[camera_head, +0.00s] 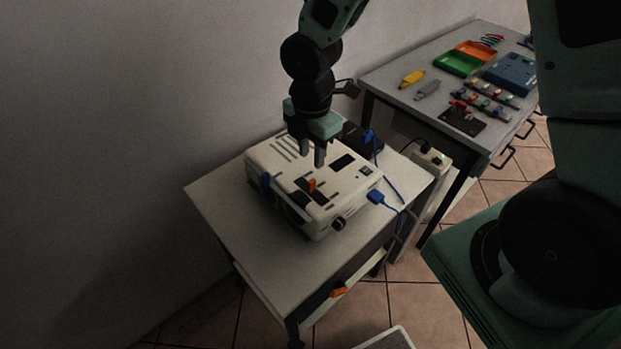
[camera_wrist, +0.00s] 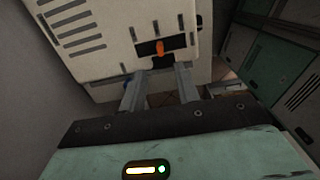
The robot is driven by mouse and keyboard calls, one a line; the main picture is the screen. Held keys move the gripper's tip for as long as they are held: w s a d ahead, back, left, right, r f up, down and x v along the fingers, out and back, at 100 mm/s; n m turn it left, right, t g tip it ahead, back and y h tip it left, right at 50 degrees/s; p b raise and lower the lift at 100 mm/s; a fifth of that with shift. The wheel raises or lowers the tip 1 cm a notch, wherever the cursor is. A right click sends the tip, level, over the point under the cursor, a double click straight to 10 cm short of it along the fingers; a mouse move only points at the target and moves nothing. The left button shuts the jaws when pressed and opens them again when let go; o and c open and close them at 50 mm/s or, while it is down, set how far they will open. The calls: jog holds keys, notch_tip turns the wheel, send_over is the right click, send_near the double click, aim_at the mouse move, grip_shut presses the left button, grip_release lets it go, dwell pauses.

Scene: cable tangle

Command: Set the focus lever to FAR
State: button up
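A white projector-like box (camera_head: 275,180) with vent slots stands on the small table. A small orange lever (camera_head: 312,185) stands up from a dark slot in its top, towards the front; I take it to be the focus lever. It also shows in the wrist view (camera_wrist: 160,48), near the middle of its dark slot. No FAR marking is readable. My gripper (camera_head: 312,154) points down above the box, behind the lever in the head view. Its two fingers are apart with nothing between them, and in the wrist view (camera_wrist: 161,76) the lever lies beyond the fingertips, apart from them.
A blue plug (camera_head: 376,197) and cable sit at the box's right side. A black box (camera_head: 362,140) stands behind it. The small table (camera_head: 262,262) is clear in front. A workbench (camera_head: 392,82) with trays and tools is at the right back; a wall is at the left.

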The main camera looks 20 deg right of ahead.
aim_at(312, 181)
notch_tip(312, 181, down, 9)
jog(key=shift+f, duration=0.2)
dwell(0.3)
